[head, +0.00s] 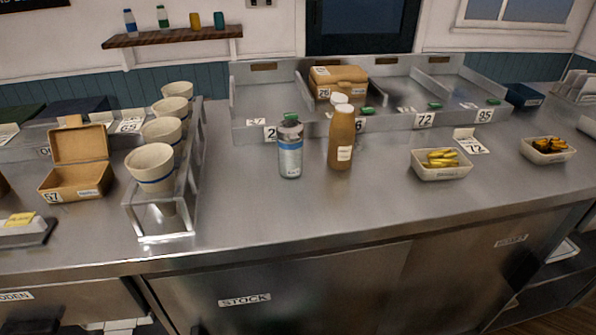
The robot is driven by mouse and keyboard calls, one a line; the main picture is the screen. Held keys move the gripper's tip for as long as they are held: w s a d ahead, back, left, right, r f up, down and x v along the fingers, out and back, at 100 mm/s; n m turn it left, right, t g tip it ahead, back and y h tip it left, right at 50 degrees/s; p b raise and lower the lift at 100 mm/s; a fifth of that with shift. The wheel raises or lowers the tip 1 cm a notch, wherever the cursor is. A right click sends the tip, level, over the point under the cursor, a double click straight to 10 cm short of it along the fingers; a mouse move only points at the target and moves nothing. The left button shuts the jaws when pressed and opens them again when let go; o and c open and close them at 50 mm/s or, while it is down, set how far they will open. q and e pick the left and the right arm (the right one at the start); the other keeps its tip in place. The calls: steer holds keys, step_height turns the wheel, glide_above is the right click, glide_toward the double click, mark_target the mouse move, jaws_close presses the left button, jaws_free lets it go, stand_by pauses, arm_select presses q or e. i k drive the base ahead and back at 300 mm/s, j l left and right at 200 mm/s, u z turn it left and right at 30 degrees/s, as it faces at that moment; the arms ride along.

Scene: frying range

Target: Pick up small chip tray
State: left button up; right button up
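A white rectangular tray (441,174) of yellow chips stands on the steel counter, right of centre. A second white tray (548,157) stands farther right, holding chips with darker pieces. I cannot tell from the labels which one is the small chip tray. Both trays stand free on the counter with nothing touching them. Neither of my grippers shows in the head view.
A clear bottle (290,150) and a brown bottle (341,140) stand left of the nearer tray. A cone rack (165,225) and an open carton (75,180) are at left. A divided steel shelf (395,119) is behind. The counter front is clear.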

mark_target(546, 150)
steer(key=z, duration=1.25)
